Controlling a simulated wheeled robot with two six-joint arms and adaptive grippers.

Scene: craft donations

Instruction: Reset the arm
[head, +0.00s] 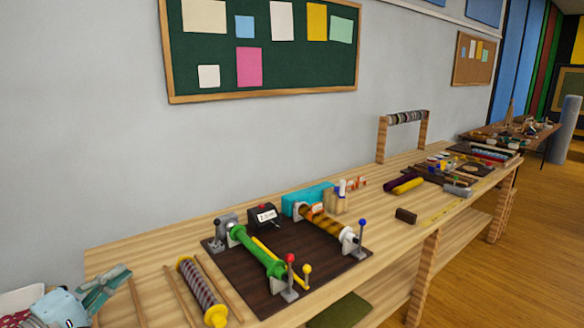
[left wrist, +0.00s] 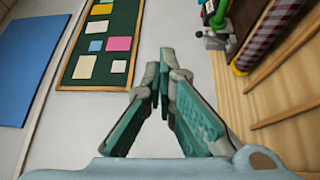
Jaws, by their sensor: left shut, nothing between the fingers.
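My left gripper (head: 117,280) shows at the lower left of the head view, by the left end of the wooden bench (head: 140,255). Its teal fingers are closed together with nothing between them. In the left wrist view the left gripper (left wrist: 166,62) points up the picture, its fingertips meeting in front of the pale wall. It touches no object that I can see. My right gripper is in neither view.
Right of my left gripper, a spool with yellow ends (head: 196,290) lies between thin wooden rods. A pinboard (head: 262,75) hangs on the wall.

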